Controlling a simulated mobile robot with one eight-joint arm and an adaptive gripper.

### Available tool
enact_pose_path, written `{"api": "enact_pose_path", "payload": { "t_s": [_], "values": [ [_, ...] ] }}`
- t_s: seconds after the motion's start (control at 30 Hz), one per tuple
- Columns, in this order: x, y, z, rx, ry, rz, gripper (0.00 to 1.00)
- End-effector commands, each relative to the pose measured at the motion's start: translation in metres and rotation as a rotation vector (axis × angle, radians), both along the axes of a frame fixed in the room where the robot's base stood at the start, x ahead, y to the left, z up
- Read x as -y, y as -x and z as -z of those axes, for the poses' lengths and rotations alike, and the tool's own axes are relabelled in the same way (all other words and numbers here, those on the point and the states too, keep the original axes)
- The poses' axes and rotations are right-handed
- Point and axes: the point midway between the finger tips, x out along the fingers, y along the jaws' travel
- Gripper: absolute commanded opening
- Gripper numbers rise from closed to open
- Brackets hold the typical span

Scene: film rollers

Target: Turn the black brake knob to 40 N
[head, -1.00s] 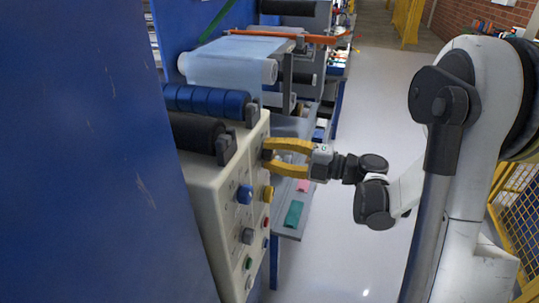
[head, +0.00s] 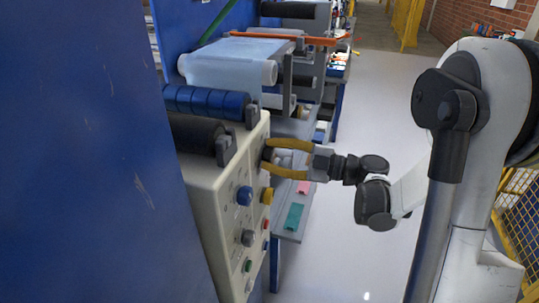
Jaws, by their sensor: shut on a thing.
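The black brake knob (head: 267,154) is on the upper part of the cream control panel (head: 219,197), mostly hidden between the yellow fingers. My gripper (head: 268,157) comes in from the right and its two yellow fingers are shut on the knob, one above and one below. The knob's scale and pointer are too small and covered to read.
Below on the panel are a blue knob (head: 244,196), a yellow knob (head: 267,196), a grey knob (head: 248,238) and several small buttons. A black roller (head: 195,134) and a blue roller (head: 207,101) sit above.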

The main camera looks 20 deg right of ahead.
Motion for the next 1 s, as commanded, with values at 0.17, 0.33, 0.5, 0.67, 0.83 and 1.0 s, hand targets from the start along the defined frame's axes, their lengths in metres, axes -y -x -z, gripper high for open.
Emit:
{"api": "enact_pose_path", "payload": {
  "t_s": [0.17,0.33,0.5,0.67,0.83,1.0],
  "values": [
    [-0.0005,0.0000,-0.0007,-0.012,-0.011,-0.001,0.05],
    [-0.0005,-0.0001,-0.0008,-0.013,-0.012,-0.001,0.05],
    [-0.0004,-0.0001,-0.0008,-0.013,-0.012,-0.001,0.05],
    [-0.0003,-0.0001,-0.0006,-0.013,-0.012,-0.001,0.59],
    [-0.0001,-0.0001,-0.0004,-0.013,-0.010,-0.001,0.59],
    [0.0079,0.0046,-0.0004,-0.013,-0.010,0.002,0.59]
  ]
}}
